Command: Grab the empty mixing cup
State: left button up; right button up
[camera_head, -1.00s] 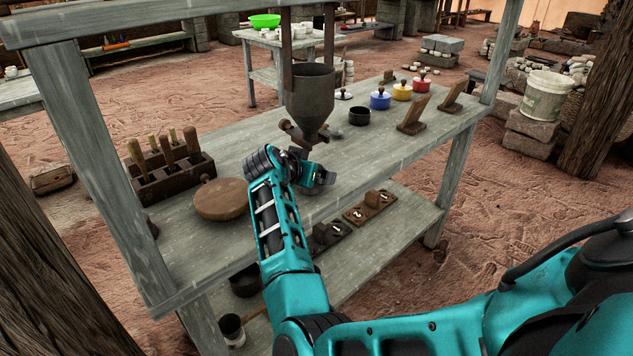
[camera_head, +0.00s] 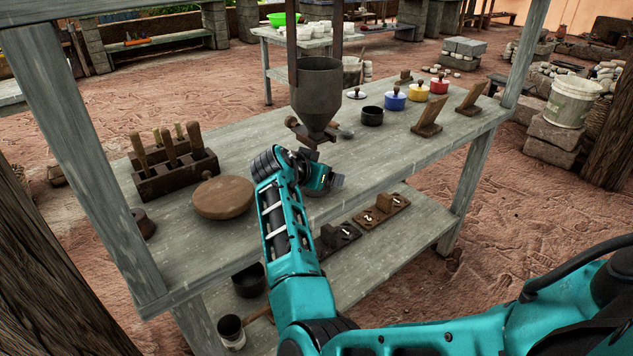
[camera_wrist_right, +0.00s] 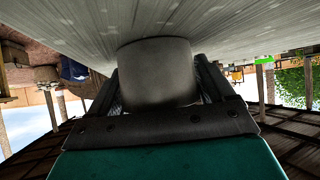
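The mixing cup shows in the right wrist view as a plain grey cylinder (camera_wrist_right: 157,72), between the two fingers of my right gripper (camera_wrist_right: 160,85). Both fingers lie close along its sides; I cannot tell whether they press on it. The inside of the cup is hidden. In the head view my right gripper (camera_head: 322,180) is low over the workbench (camera_head: 400,150), just in front of the metal hopper (camera_head: 317,92). There the gripper hides most of the cup. My left gripper is out of view.
A round wooden board (camera_head: 223,197) and a wooden tool holder (camera_head: 175,172) stand left of the gripper. A dark bowl (camera_head: 372,116), lidded colored pots (camera_head: 395,99) and wooden stands (camera_head: 428,117) stand to the right. A lower shelf (camera_head: 400,240) holds wooden molds.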

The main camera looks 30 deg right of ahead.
jog(key=c, duration=0.7)
jog(key=shift+c, duration=0.5)
jog(key=shift+d+r, duration=0.1)
jog(key=shift+r, duration=0.05)
